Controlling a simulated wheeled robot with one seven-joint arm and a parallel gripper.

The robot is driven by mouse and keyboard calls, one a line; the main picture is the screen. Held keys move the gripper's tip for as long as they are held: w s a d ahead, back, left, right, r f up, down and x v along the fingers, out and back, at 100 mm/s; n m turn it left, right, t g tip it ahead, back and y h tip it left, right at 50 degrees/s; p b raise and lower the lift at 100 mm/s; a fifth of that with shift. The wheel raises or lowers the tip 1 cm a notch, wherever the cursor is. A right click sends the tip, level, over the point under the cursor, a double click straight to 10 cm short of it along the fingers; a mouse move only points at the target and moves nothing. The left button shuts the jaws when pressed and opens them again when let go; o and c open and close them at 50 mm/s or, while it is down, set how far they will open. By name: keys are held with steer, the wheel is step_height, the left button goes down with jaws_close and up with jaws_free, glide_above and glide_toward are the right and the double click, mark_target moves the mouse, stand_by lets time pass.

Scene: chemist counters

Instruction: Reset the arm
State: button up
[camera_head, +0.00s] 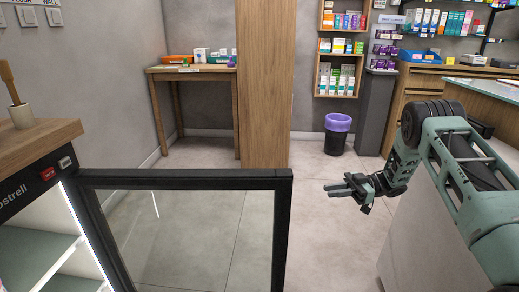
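My gripper (342,190) is at the end of my arm (440,140), which reaches in from the right side of the view. It hangs in free air just right of the open glass door's frame, apart from it. Its fingers point left and look parallel with a small gap between them. I see nothing held between them.
A glass door (190,225) with a black frame stands open from a lit cabinet (35,225) at left. A wooden pillar (264,80), side table (192,70), bin (337,135) and stocked shelves (341,48) stand behind. Clear floor lies around the gripper.

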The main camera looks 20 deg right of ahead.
steer(key=w+a+r+m+t+h, duration=0.2)
steer(key=w+r+m+t+h, duration=0.75)
steer(key=r+h, duration=0.4)
steer(key=s+a+f+m+g+h, duration=0.1)
steer(key=s+a+m+g+h, duration=0.2)
steer(key=s, duration=1.1)
steer(key=s+a+f+m+g+h, duration=0.15)
steer(key=s+m+g, duration=0.3)
steer(key=s, duration=0.95)
steer(key=s+a+r+n+g, duration=0.3)
steer(key=s+a+n, duration=0.5)
steer(key=s+a, duration=1.05)
step_height(320, 180, up, 24)
steer(key=w+a+p, duration=0.1)
steer(key=w+p, duration=0.1)
steer(key=p, duration=2.3)
steer(key=shift+f+g+y, duration=0.15)
steer(key=shift+g+y, duration=0.15)
steer(key=shift+g, duration=0.1)
steer(key=shift+w+d, duration=0.1)
